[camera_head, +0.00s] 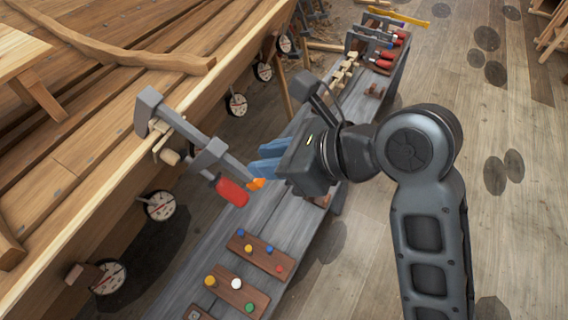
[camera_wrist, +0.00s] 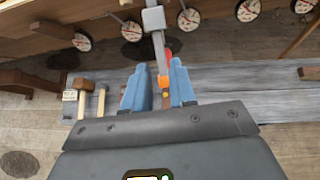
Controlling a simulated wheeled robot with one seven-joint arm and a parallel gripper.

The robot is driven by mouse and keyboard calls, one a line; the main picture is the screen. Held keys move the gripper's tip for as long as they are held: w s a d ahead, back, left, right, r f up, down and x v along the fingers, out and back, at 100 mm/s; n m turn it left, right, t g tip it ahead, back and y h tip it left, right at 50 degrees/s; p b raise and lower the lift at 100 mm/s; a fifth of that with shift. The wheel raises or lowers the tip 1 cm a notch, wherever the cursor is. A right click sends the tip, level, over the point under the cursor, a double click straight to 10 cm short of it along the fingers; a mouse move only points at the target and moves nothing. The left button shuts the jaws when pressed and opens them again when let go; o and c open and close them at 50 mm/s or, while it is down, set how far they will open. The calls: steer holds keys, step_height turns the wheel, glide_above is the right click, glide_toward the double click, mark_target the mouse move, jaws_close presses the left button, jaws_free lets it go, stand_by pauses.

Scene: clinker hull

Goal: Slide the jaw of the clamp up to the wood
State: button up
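The clamp has a grey fixed jaw (camera_head: 147,110) on the hull's plank edge (camera_head: 125,165) and a bar sloping down to the right. Its grey sliding jaw (camera_head: 210,156) sits partway along the bar, seemingly apart from the wood. A red handle (camera_head: 231,192) hangs below this jaw, and an orange tip (camera_head: 257,184) ends the bar. My gripper (camera_head: 266,160) is open near the bar's orange end. In the wrist view, its blue fingers (camera_wrist: 159,88) stand either side of the orange tip (camera_wrist: 164,82), with gaps; the jaw (camera_wrist: 153,18) lies farther ahead. Contact is unclear.
A grey bench (camera_head: 185,290) runs below the hull, carrying peg boards (camera_head: 262,253) and more clamps (camera_head: 380,50) at its far end. Round dial gauges (camera_head: 160,206) hang along the hull side. Mallets (camera_wrist: 90,100) lie left in the wrist view. Open floor lies right.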

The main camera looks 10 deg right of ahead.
mark_target(224, 152)
steer(key=shift+p+x, duration=1.6)
steer(key=shift+x, duration=1.95)
steer(key=shift+a, duration=0.1)
steer(key=shift+r, duration=0.1)
steer(key=shift+c, duration=0.4)
steer(key=shift+w+a+r+p, duration=0.2)
steer(key=shift+w+a+p, duration=0.05)
steer(key=shift+a+p, duration=0.2)
steer(key=shift+w+a+r+p, duration=0.4)
steer(key=shift+a+r+p, duration=0.15)
steer(key=shift+a+r, duration=0.2)
steer(key=shift+d+f, duration=0.1)
steer(key=shift+s+d+f, duration=0.15)
steer(key=shift+s+d, duration=0.1)
steer(key=shift+d, duration=0.15)
